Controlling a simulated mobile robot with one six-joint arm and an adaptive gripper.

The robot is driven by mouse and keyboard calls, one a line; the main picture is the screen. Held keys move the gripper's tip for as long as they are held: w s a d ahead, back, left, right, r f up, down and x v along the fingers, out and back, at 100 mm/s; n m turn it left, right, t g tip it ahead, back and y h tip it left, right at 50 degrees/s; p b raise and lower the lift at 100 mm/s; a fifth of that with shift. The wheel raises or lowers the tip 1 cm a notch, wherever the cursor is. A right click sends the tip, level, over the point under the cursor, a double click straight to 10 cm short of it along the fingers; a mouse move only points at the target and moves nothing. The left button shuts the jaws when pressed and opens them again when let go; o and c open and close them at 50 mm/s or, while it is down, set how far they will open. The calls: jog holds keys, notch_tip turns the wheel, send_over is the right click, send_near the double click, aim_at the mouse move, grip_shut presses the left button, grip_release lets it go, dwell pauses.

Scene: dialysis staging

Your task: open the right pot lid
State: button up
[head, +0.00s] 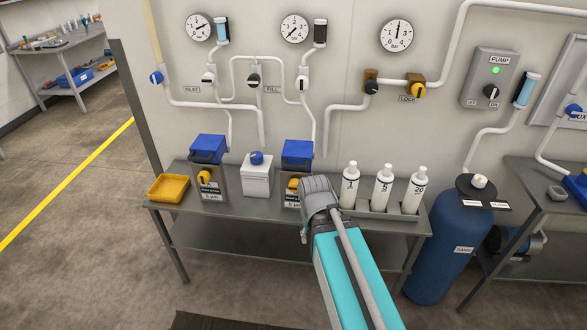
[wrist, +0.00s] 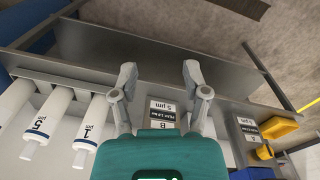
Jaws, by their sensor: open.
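The right pot (head: 291,190) stands on the grey bench, with a blue lid (head: 297,152) on top and a yellow knob on its front. My arm's end covers part of its right side in the head view. In the wrist view the right pot's label (wrist: 162,112) shows between my fingers, and its lid is hidden behind the teal gripper body. My gripper (wrist: 159,72) is open and empty, its two fingers apart over the bench's front part.
The left pot (head: 210,184) has a blue lid (head: 208,147). A white box (head: 257,180) stands between the pots, a yellow tray (head: 169,188) at the left end. Several white bottles (head: 382,188) stand in a rack close to my wrist's right. Pipes and gauges line the wall.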

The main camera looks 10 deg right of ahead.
jog(key=w+d+f+h+b, duration=0.2)
jog(key=w+f+h+b, duration=0.2)
jog(key=w+h+b, duration=0.15)
jog(key=n+t+h+b, duration=0.4)
jog(key=t+h+b, duration=0.5)
jog(key=h+b, duration=0.4)
send_near(295, 167)
jog(key=a, duration=0.1)
jog(key=s+a+y+b, duration=0.1)
jog(key=a, duration=0.1)
jog(key=shift+a, duration=0.25)
jog(key=shift+d, duration=0.1)
jog(key=p+x, duration=0.1)
jog(key=x, duration=1.2)
jog(key=shift+w+d+f+p, duration=0.1)
jog(key=shift+d+f+p, duration=0.1)
jog(key=shift+d+p, duration=0.2)
grip_shut()
